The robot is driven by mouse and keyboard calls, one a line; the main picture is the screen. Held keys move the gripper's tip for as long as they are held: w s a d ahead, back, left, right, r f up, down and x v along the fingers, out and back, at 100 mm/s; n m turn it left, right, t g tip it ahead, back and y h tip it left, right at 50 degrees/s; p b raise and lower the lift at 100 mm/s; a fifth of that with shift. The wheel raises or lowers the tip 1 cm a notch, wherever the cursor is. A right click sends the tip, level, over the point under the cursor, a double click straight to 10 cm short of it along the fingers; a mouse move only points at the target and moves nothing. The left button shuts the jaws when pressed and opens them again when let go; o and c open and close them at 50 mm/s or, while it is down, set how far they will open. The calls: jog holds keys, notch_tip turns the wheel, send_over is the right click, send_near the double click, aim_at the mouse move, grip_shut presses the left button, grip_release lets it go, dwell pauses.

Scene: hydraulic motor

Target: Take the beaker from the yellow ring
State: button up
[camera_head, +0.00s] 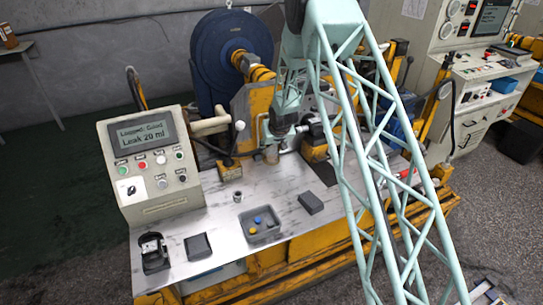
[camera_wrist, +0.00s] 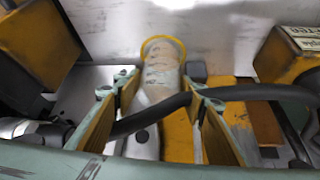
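The beaker (camera_wrist: 162,68) looks like a pale, see-through cylinder in the wrist view. Its far end lies within the yellow ring (camera_wrist: 164,39), whose curved rim shows around it. My gripper (camera_wrist: 160,84) has its fingers on either side of the beaker, with a visible gap on both sides. It looks open and not closed on the beaker. A black hose crosses in front of the beaker and hides part of it. In the head view my gripper (camera_head: 272,143) is low over the back of the bench, and the beaker is hard to make out there.
The black hose (camera_wrist: 150,117) runs across between my fingers. Yellow blocks stand on both sides, one at the right (camera_wrist: 285,55). On the metal bench (camera_head: 285,185) are a grey tray (camera_head: 247,232) with coloured caps, a dark block (camera_head: 310,203) and a control box (camera_head: 150,165) reading "Leak 20 ml".

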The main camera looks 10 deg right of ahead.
aim_at(270, 146)
jog(key=shift+w+f, duration=0.3)
jog(key=shift+f, duration=0.15)
dwell(0.3)
jog(key=c, duration=0.5)
jog(key=shift+r, duration=0.15)
jog(key=shift+c, duration=0.2)
jog(key=shift+r+p, duration=0.85)
jog(key=shift+r, duration=0.95)
jog(key=s+d, duration=0.2)
jog(key=s, duration=0.5)
jog(key=s+d+r, duration=0.1)
jog(key=s, duration=0.7)
jog(key=shift+s+d, duration=0.25)
jog(key=shift+d, duration=0.15)
jog(key=shift+s, duration=0.1)
